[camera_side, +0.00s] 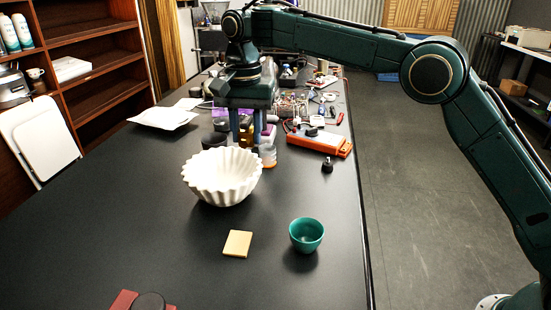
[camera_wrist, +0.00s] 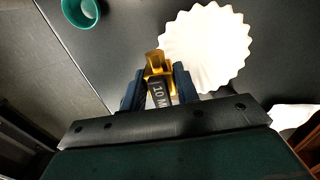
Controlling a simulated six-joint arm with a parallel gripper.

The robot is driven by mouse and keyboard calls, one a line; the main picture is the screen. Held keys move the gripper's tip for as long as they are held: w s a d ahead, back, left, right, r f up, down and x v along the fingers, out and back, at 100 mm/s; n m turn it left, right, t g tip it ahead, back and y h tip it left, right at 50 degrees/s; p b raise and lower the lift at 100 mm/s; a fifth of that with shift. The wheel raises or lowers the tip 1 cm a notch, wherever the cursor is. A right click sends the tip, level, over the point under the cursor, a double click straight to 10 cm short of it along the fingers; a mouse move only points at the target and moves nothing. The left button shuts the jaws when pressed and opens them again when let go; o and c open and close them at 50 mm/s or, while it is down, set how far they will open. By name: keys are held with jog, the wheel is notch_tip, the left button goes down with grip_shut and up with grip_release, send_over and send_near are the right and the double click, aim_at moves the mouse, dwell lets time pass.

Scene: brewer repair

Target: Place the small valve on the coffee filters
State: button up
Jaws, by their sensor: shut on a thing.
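The white, fluted stack of coffee filters (camera_side: 221,180) stands on the black table in the side view. It also shows in the wrist view (camera_wrist: 208,45), just beyond my fingertips and to the right. My gripper (camera_side: 246,134) is behind the filters in the side view, pointing down. In the wrist view my gripper (camera_wrist: 160,86) is shut on a small brass-yellow piece with a dark side marked "10 M", which looks like the small valve (camera_wrist: 155,64). The valve is partly hidden by the fingers. I cannot tell its exact height above the table.
A green cup (camera_side: 306,235) and a yellow note pad (camera_side: 237,244) stand in front of the filters. An orange tool (camera_side: 320,142), a small black part (camera_side: 327,166) and bottles (camera_side: 268,151) crowd the table near my gripper.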

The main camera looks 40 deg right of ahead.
aim_at(238, 184)
jog(key=shift+a+f, duration=0.5)
jog(key=shift+f, duration=0.95)
jog(key=shift+a+f, duration=0.45)
jog(key=shift+f, duration=0.95)
jog(key=shift+a+f, duration=0.5)
jog(key=shift+f, duration=0.95)
jog(key=shift+f, duration=0.15)
jog(key=o, duration=1.1)
jog(key=shift+c, duration=0.2)
notch_tip(238, 184, up, 12)
jog(key=shift+r, duration=0.2)
